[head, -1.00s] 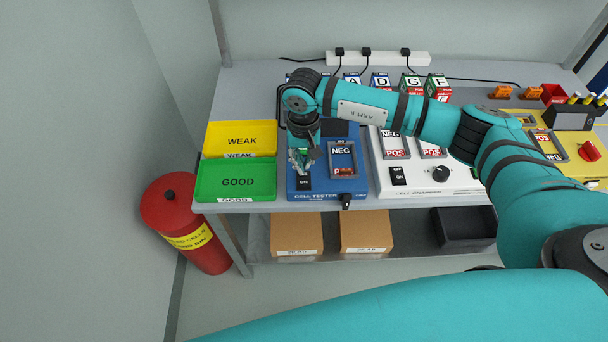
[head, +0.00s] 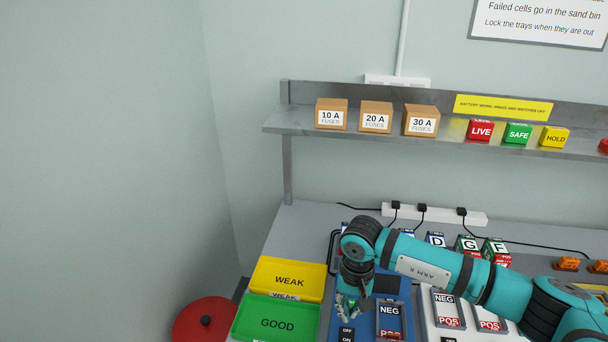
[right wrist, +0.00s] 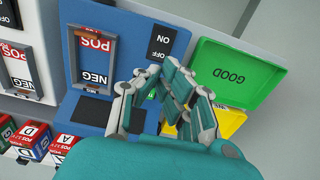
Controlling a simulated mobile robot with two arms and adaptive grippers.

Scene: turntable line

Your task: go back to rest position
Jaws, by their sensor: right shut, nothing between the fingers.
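My right gripper (head: 347,306) hangs over the left part of the blue cell tester (head: 369,318) in the head view. In the right wrist view its fingers (right wrist: 163,72) are shut and empty, close to the tester's black ON switch (right wrist: 164,42) in the picture. I cannot tell whether they touch it. The tester's slot (right wrist: 95,55) shows NEG and POS labels. My left gripper is not in view.
The green GOOD tray (head: 277,320) and yellow WEAK tray (head: 289,280) lie left of the tester. A white charger (head: 452,333) stands to its right. A shelf (head: 385,133) with fuse boxes runs above. A red bin (head: 203,322) stands on the left.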

